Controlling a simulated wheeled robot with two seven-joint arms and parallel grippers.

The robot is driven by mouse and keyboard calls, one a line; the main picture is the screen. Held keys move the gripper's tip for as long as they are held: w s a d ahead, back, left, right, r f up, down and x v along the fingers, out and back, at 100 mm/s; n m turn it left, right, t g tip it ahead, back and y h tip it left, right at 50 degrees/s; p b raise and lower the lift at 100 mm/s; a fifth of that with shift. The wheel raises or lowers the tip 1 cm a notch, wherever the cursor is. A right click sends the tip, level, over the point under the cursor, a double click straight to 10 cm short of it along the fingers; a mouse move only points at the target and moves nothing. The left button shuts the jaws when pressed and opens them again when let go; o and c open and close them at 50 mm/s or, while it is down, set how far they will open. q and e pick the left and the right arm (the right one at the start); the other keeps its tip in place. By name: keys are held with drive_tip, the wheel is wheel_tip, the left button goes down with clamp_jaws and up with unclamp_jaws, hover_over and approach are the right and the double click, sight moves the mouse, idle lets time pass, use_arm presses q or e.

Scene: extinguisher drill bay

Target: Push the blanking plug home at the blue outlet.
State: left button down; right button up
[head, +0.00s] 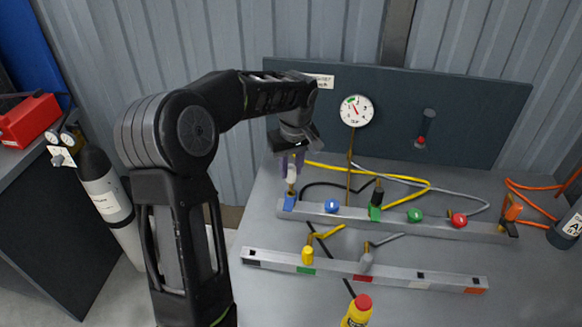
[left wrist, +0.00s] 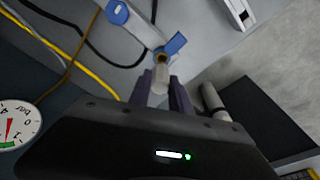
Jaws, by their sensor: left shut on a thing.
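My left gripper (head: 292,165) comes down from above at the left end of the rear grey rail and is shut on a pale grey blanking plug (head: 292,174). The plug points down at the blue outlet (head: 290,203), a blue block on that rail. In the left wrist view the plug (left wrist: 161,79) sits between the purple fingers (left wrist: 161,95). Its far end meets a brass ring at the blue outlet (left wrist: 175,44). The plug looks in line with the outlet; I cannot tell how deep it sits. My right gripper is not in view.
Right along the rear rail are a blue knob (head: 332,206), a green outlet (head: 375,213) with a black hose fitting, green and red knobs and an orange fitting. A front rail (head: 335,269) holds yellow and grey fittings. A gauge (head: 356,110) stands behind; a yellow bottle (head: 356,314) stands in front.

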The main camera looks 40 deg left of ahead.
sight(291, 180)
use_arm(q)
drive_tip(key=shift+f+b, duration=0.25)
drive_tip(key=shift+b, duration=0.2)
idle(0.7)
drive_tip(key=shift+f, duration=0.15)
idle(0.5)
drive_tip(key=shift+f+b, duration=0.9)
drive_tip(key=shift+f, duration=0.15)
drive_tip(key=shift+f+b, duration=0.75)
drive_tip(key=shift+f, duration=0.1)
idle(1.1)
drive_tip(key=c, duration=1.1)
unclamp_jaws()
drive_tip(key=shift+r, duration=0.2)
drive_tip(key=r, duration=0.5)
drive_tip(key=d+r, duration=0.1)
drive_tip(key=r, duration=0.1)
drive_tip(key=shift+s+r+b, duration=0.15)
drive_tip(key=shift+s+b, duration=0.2)
